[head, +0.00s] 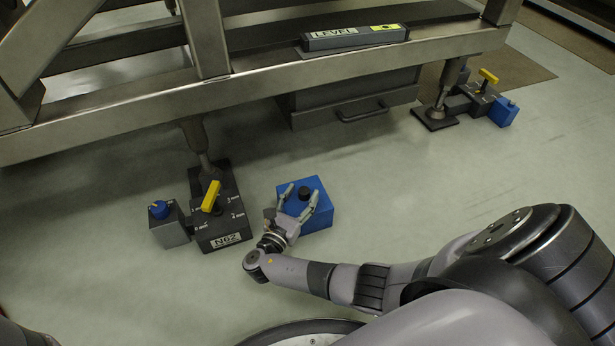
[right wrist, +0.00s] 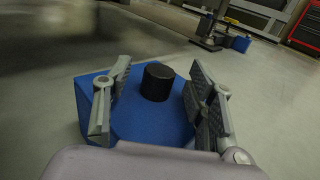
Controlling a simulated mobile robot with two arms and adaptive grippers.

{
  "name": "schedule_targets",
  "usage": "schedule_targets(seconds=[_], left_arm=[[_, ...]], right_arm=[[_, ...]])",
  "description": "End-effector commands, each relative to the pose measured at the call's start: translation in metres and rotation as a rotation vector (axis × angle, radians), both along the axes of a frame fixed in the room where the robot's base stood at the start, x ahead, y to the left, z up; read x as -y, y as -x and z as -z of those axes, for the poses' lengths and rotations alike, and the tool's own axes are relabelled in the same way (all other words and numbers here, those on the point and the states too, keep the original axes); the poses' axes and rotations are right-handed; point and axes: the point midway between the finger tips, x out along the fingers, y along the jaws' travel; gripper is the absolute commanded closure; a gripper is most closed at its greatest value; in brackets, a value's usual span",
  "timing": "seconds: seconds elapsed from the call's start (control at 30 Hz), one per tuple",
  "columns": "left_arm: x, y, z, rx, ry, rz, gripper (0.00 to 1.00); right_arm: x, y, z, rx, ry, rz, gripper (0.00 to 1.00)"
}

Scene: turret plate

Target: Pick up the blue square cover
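The blue square cover (head: 318,222) sits on the floor near the middle of the head view, with a black round knob (head: 305,193) on top. My right gripper (head: 302,196) is open, with its fingers reaching over the cover on either side of the knob. In the right wrist view the blue cover (right wrist: 150,122) lies beneath the two fingers, and the black knob (right wrist: 157,82) stands between them with a gap on each side. My left gripper is not in view.
A metal frame (head: 250,85) spans the back, carrying a level (head: 354,37). Floor right of the cover is clear.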

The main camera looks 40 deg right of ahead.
Motion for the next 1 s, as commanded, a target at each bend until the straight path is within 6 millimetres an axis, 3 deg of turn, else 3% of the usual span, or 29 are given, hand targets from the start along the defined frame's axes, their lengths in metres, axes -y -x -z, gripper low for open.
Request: schedule_targets(seconds=[0.77,1.0], left_arm=[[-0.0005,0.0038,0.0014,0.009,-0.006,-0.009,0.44],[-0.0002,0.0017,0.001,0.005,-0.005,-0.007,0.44]], right_arm=[[0.0005,0.0001,0.0002,0.0,0.0,0.0,0.99],[0.0006,0.0001,0.0002,0.0,0.0,0.0,1.0]])
